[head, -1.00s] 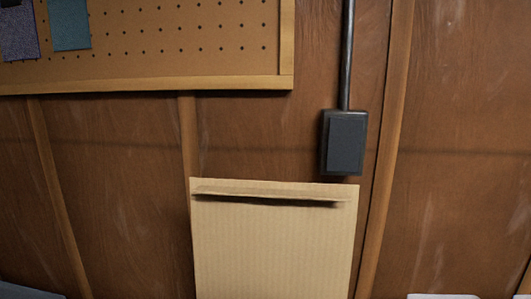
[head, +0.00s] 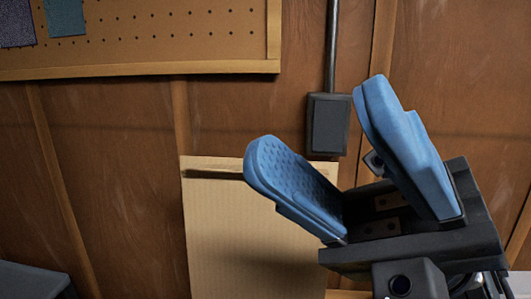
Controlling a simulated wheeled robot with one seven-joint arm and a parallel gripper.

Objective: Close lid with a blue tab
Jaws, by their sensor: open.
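My gripper (head: 315,122) is in the head view at the right. Its two blue padded fingers are spread wide apart with nothing between them. They point up and to the left, in front of a tan cardboard panel (head: 225,235) and the wood wall. No lid with a blue tab can be made out in this view. The only blue near the middle is my own fingers. The cardboard panel has a dark slit near its top, and the gripper hides its right part.
A dark electrical box (head: 328,125) with a conduit is on the wall behind the fingers. A pegboard (head: 150,35) with hanging sheets is at the upper left. A dark grey object (head: 32,281) shows at the bottom left.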

